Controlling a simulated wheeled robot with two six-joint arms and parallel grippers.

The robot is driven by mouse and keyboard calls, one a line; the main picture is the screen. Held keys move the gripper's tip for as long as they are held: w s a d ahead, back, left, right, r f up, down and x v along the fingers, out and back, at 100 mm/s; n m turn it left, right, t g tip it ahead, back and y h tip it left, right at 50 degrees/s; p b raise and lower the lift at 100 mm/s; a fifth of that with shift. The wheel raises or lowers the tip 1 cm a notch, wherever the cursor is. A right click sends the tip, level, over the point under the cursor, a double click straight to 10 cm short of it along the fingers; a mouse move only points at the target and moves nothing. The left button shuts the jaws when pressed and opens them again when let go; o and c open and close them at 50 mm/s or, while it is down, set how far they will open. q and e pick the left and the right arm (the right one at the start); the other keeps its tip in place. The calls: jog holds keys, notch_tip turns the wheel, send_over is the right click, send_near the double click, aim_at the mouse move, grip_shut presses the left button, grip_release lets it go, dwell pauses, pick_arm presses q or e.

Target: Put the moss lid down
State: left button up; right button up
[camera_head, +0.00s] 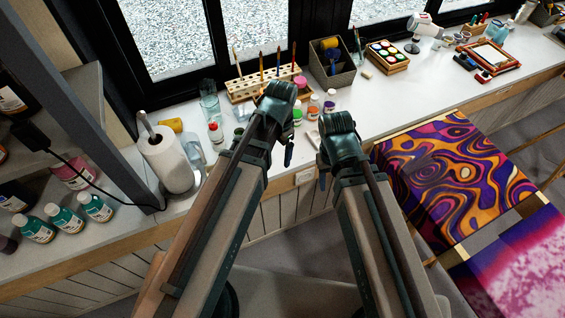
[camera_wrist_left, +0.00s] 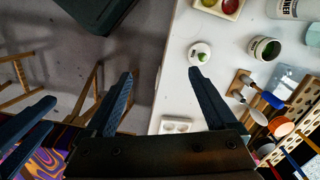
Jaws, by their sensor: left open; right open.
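In the left wrist view a small round white lid with a green spot (camera_wrist_left: 200,52), apparently the moss lid, lies on the white counter just beyond my left gripper's right fingertip. I cannot tell whether they touch. A lidless jar with dark green contents (camera_wrist_left: 265,48) stands to its right. My left gripper (camera_wrist_left: 160,73) is open and empty, over the counter's edge; its fingers show in the head view (camera_head: 288,152). My right gripper (camera_head: 322,180) is open, beside the left one, and seems empty. My left arm seems to hide the lid in the head view.
A brush rack (camera_head: 258,86) stands at the back of the counter. A paint palette (camera_wrist_left: 217,8), a bottle (camera_wrist_left: 290,9) and a small white tray (camera_wrist_left: 175,125) lie near the lid. A paper towel roll (camera_head: 168,160) stands to the left.

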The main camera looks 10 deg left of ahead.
pick_arm(q)
jog(key=s+d+n, duration=0.4)
jog(key=s, duration=0.4)
jog(key=shift+d+y, duration=0.25)
jog(key=shift+y, duration=0.05)
